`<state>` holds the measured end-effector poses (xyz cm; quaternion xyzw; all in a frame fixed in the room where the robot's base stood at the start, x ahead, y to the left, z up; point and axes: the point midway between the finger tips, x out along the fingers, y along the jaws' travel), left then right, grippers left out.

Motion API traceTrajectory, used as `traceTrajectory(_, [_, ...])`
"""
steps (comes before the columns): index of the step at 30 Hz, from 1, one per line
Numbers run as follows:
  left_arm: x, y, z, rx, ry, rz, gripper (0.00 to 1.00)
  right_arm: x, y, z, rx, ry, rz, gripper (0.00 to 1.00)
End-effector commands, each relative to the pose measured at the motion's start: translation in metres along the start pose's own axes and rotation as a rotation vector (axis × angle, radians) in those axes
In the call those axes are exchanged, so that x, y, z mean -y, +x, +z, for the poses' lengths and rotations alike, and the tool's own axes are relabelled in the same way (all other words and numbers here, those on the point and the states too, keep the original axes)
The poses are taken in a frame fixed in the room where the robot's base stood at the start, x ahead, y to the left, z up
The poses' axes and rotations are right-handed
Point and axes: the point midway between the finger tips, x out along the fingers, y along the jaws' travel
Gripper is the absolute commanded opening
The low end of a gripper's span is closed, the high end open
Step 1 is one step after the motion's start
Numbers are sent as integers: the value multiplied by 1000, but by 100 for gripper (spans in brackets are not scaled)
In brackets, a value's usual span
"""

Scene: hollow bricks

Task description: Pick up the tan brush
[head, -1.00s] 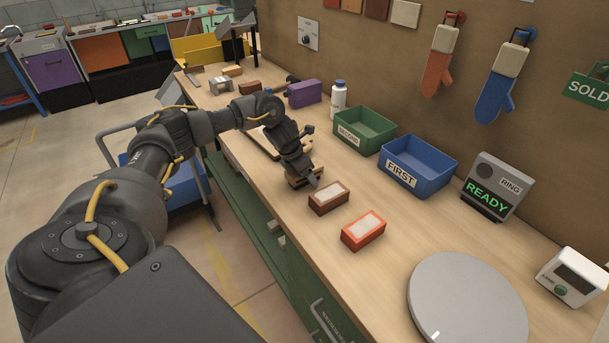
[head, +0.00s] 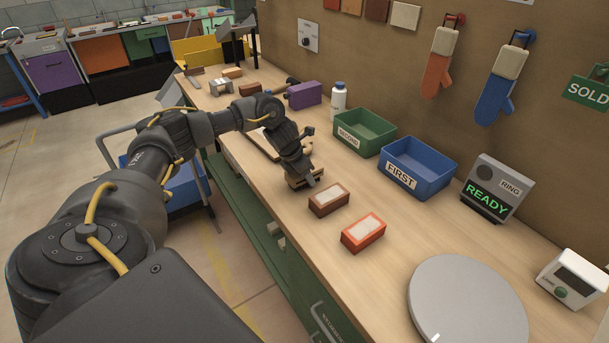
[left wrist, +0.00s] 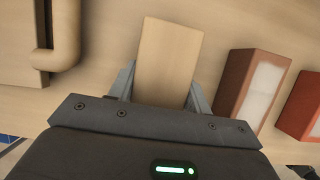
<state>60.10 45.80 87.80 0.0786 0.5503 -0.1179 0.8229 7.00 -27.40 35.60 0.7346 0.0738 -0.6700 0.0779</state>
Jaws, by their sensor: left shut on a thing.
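The tan brush (left wrist: 168,62) is between the two fingers of my left gripper (left wrist: 165,95) in the left wrist view, its flat tan top facing the camera. In the head view my left gripper (head: 304,180) is shut on the brush (head: 294,183), just above or at the bench top; I cannot tell if its underside touches. The gripper hides part of the brush. My right gripper is not in view.
A brown brick (head: 328,199) is close to the right of the brush, with an orange brick (head: 363,232) beyond it. A green bin (head: 365,133) and a blue bin (head: 417,168) stand behind. A grey round plate (head: 467,305) lies at the front right.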

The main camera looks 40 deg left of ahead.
Motion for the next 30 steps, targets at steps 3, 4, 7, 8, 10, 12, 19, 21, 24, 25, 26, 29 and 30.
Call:
traceTrajectory(3, [0, -8, 5, 6, 0, 1, 24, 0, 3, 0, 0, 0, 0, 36])
traceTrajectory(4, [0, -12, 6, 5, 1, 1, 24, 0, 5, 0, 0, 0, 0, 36])
traceTrajectory(7, [0, -30, 15, 9, 1, 1, 24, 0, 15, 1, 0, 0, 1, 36])
traceTrajectory(8, [4, -39, 14, 7, 6, -1, 24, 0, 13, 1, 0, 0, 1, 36])
traceTrajectory(10, [15, -59, 10, 7, 8, 1, 24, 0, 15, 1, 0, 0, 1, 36])
traceTrajectory(12, [26, -78, 8, 8, 8, 1, 24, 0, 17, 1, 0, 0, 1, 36])
traceTrajectory(19, [62, -127, -10, 4, 8, 2, 24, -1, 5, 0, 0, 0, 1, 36])
traceTrajectory(21, [72, -135, -17, 3, 7, 2, 24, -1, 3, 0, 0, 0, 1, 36])
traceTrajectory(24, [85, -146, -25, 3, 5, 1, 24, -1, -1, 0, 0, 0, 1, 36])
traceTrajectory(25, [88, -148, -27, 2, 5, 1, 24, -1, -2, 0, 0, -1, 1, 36])
traceTrajectory(26, [91, -151, -28, 3, 4, 1, 24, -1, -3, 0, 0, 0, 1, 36])
traceTrajectory(29, [98, -156, -33, 2, 3, 0, 24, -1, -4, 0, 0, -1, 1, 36])
traceTrajectory(30, [99, -158, -34, 2, 1, 0, 24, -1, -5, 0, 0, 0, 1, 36])
